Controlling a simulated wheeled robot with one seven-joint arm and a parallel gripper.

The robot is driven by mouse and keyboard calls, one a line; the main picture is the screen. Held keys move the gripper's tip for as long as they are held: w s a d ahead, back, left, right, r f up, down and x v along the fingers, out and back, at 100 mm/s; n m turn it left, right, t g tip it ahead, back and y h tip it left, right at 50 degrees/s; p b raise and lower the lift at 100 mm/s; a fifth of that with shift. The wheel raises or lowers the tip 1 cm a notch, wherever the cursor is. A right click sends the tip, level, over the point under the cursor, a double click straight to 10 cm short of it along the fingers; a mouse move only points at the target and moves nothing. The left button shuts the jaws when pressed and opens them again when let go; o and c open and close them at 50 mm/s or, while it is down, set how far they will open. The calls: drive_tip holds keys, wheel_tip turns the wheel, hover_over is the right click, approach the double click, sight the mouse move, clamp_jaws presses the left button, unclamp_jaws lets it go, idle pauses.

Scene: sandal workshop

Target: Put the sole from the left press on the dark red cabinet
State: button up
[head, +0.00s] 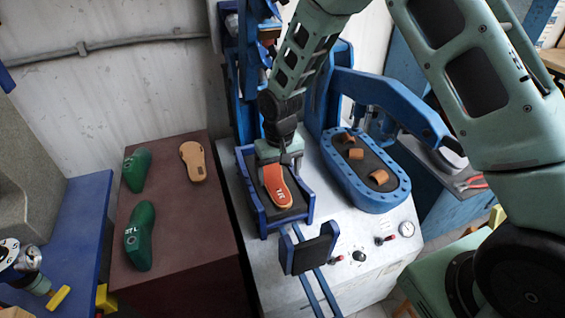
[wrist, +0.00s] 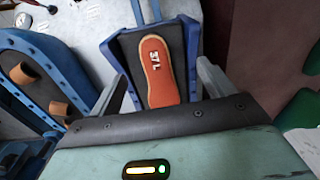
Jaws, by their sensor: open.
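The sole (head: 277,186) is orange-red with a tan edge and white lettering. It lies flat on the dark pad of the left press (head: 250,222), a blue frame on the white machine. The sole also shows in the wrist view (wrist: 156,72). My gripper (head: 290,163) is over the back end of the press. In the wrist view my open fingers (wrist: 158,90) stand apart on either side of the sole, with nothing between them seen to be held. The dark red cabinet (head: 190,240) stands left of the press.
On the cabinet are two green shoe lasts (head: 139,235) and a tan sole (head: 194,160); its front right top is clear. The right press (head: 372,198) is an oval blue tray with several brown pieces. A black pad on blue bars (head: 308,254) stands before the left press.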

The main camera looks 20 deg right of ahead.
sight(282, 195)
drive_tip(key=shift+w+d+f+m, duration=0.15)
drive_tip(key=shift+w+d+f, duration=0.25)
drive_tip(key=shift+f, duration=0.1)
drive_tip(key=shift+w+d+f+m, duration=0.15)
drive_tip(key=shift+w+d+f, duration=0.2)
drive_tip(key=shift+f, duration=0.15)
drive_tip(key=shift+f+b, duration=2.95)
drive_tip(key=shift+f, duration=1.45)
drive_tip(key=c, duration=1.1)
drive_tip(key=shift+r, duration=0.1)
drive_tip(key=shift+w+r+p, duration=0.65)
drive_tip(key=shift+w+r, duration=0.3)
drive_tip(key=shift+r, duration=0.1)
drive_tip(key=shift+a, duration=0.1)
